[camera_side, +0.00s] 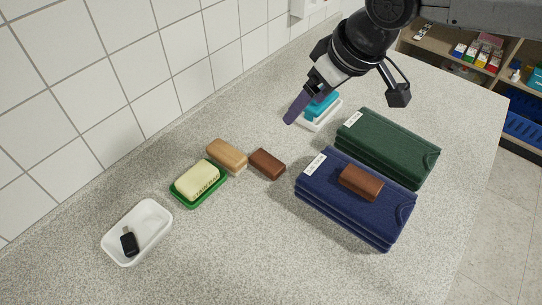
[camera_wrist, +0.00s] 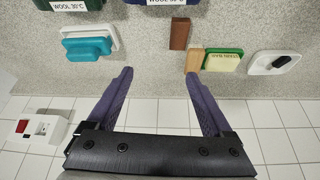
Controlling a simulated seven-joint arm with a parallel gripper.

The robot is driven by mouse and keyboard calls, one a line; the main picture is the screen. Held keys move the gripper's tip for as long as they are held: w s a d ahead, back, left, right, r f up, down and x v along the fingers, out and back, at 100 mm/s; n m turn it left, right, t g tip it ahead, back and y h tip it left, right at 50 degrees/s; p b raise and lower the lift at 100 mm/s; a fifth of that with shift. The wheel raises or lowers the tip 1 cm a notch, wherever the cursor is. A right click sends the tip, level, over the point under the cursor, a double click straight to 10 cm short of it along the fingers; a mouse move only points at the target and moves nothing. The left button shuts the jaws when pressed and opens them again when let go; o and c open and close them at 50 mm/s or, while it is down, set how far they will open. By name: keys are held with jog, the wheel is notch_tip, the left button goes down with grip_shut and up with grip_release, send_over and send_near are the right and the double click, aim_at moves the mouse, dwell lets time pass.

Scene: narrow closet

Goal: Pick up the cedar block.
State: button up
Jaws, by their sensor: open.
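Two reddish-brown blocks fit the cedar block; I cannot tell which is meant. One brown block (camera_side: 267,164) lies on the speckled counter beside a tan wooden piece (camera_side: 227,157); it also shows in the wrist view (camera_wrist: 180,33). The other brown block (camera_side: 361,181) lies on top of the navy folded stack (camera_side: 330,205) and is out of the wrist view. My gripper (camera_side: 290,121) is open and empty, above the counter near the teal piece. In the wrist view my gripper (camera_wrist: 158,73) has its purple fingers wide apart, with bare counter between them.
A cream soap bar (camera_side: 197,181) sits on a green dish (camera_side: 187,201). A white tray (camera_side: 160,222) holds a black item (camera_side: 129,241). A teal piece (camera_side: 322,105) lies on a white dish (camera_side: 322,122). A green folded stack (camera_side: 400,150) adjoins the navy one. A tiled wall (camera_side: 140,75) runs behind.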

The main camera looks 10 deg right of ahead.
aim_at(267, 161)
jog(key=shift+n+g, duration=0.3)
jog(key=shift+n, duration=0.1)
jog(key=s+x, duration=0.1)
jog(key=x, duration=0.4)
jog(key=s+a+x, duration=0.1)
jog(key=x, duration=0.5)
jog(key=s+a+x, duration=0.1)
jog(key=x, duration=0.5)
jog(key=shift+s+f, duration=0.15)
grip_shut()
